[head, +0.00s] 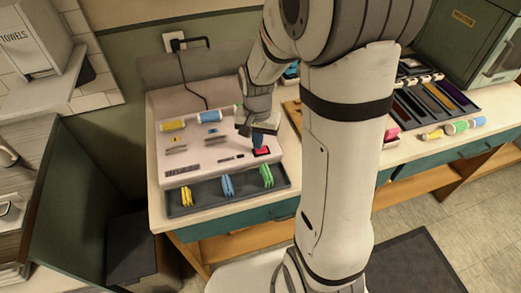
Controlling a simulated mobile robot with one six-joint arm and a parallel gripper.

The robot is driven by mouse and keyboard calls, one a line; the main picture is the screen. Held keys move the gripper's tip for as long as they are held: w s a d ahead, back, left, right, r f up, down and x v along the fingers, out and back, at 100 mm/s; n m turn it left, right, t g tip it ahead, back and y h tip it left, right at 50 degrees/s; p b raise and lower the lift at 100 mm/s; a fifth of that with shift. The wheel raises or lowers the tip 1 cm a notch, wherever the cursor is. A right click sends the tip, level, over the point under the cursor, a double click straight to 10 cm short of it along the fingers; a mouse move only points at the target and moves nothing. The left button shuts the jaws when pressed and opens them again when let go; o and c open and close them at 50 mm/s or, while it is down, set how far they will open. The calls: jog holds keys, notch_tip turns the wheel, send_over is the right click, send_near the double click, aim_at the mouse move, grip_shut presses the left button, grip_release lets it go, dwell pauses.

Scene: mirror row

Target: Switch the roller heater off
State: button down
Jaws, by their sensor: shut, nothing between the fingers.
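The roller heater (195,150) is a pale box on the counter at the left, with yellow and blue rollers on its top. A red switch (263,151) sits near its right front corner. My gripper (256,139) is shut and empty, with its tips right above or at the red switch. I cannot tell whether they touch it. The gripper and wrist hide part of the switch and of the heater's right side. The switch's position, on or off, cannot be made out.
A dark tray (206,207) with yellow, blue and green clips lies in front of the heater. A black cord runs to a wall outlet (174,41). Another dark tray (445,112) and loose rollers lie on the right. A green cabinet (478,40) stands at the back right.

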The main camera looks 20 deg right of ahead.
jog(key=shift+f+b, duration=0.4)
jog(key=shift+f, duration=0.15)
jog(key=shift+r+p, duration=2.6)
jog(key=shift+r, duration=0.9)
jog(key=shift+r, duration=0.1)
jog(key=s+r+n+t, duration=0.3)
jog(key=s+r+n, duration=0.3)
jog(key=s+r, duration=0.6)
jog(key=shift+s+r, duration=0.3)
jog(key=shift+s, duration=0.9)
